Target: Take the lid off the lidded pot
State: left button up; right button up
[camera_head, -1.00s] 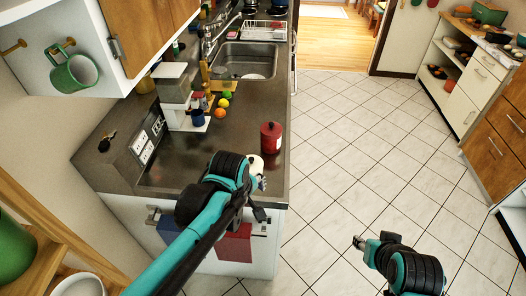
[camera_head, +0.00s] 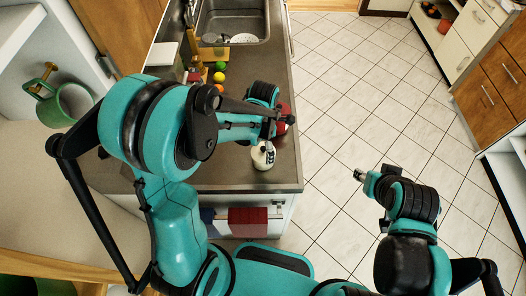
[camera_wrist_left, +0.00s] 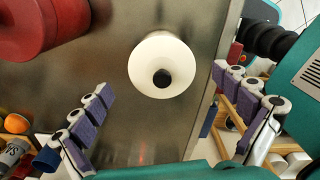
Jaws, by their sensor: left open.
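A small white pot (camera_head: 263,156) with a black knob on its lid stands near the counter's right edge. In the left wrist view, the white lidded pot (camera_wrist_left: 145,62) shows from above, its black knob near the middle. My left gripper (camera_head: 267,134) is just above and beside it in the head view. In the left wrist view, the left gripper (camera_wrist_left: 163,84) is open, with its purple-padded fingers on either side of the pot and apart from it. My right gripper (camera_head: 361,175) hangs over the tiled floor; its jaws are too small to read.
A red canister (camera_wrist_left: 38,28) stands close to the white pot; in the head view my left gripper partly hides it. Several fruits (camera_head: 219,77) lie farther back by the sink (camera_head: 230,22). The counter's front edge is close to the pot.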

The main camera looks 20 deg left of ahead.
pick_arm(q)
jog(key=shift+d+f, duration=0.1)
jog(key=shift+f, duration=0.5)
jog(key=c, duration=0.9)
jog(key=shift+s, duration=0.2)
jog(key=shift+c, duration=1.4)
